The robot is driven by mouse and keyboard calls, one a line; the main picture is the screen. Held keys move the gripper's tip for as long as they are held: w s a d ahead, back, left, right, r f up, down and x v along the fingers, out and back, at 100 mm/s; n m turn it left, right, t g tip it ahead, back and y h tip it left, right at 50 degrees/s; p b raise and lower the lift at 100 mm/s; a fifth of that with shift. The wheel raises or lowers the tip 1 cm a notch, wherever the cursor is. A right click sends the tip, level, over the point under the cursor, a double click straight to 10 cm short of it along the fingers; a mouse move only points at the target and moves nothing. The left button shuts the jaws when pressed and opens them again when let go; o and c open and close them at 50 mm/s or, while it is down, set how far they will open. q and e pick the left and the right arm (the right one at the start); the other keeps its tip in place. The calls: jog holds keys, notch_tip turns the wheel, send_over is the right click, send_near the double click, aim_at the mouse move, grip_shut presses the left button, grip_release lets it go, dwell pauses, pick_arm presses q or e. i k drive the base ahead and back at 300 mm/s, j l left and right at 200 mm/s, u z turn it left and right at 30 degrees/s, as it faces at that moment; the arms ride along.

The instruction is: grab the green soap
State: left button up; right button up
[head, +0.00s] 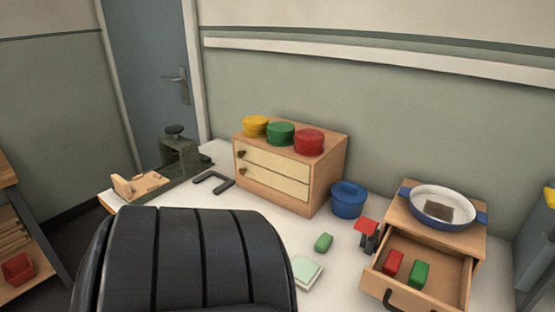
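A small green block (323,242) lies on the white table, right of the middle of the head view. A second green block (419,275) lies inside the open wooden drawer (448,294) at the lower right, beside a red block (393,263). Both green blocks look like bars of soap, and I cannot tell which one the task names. Neither of my grippers shows in this view, and nothing is seen touching either green block.
A blue bowl (349,200) and a small red-topped dark object (366,233) stand near the loose block. A pale green pad (307,272) lies in front. A wooden chest (279,177) stands behind. A large black ribbed shape hides the table's front left.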

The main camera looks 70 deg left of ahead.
aim_at(324, 242)
jog(key=i+l+u, duration=0.1)
jog(key=u, duration=1.6)
jog(key=i+l, duration=0.05)
jog(key=l, duration=0.05)
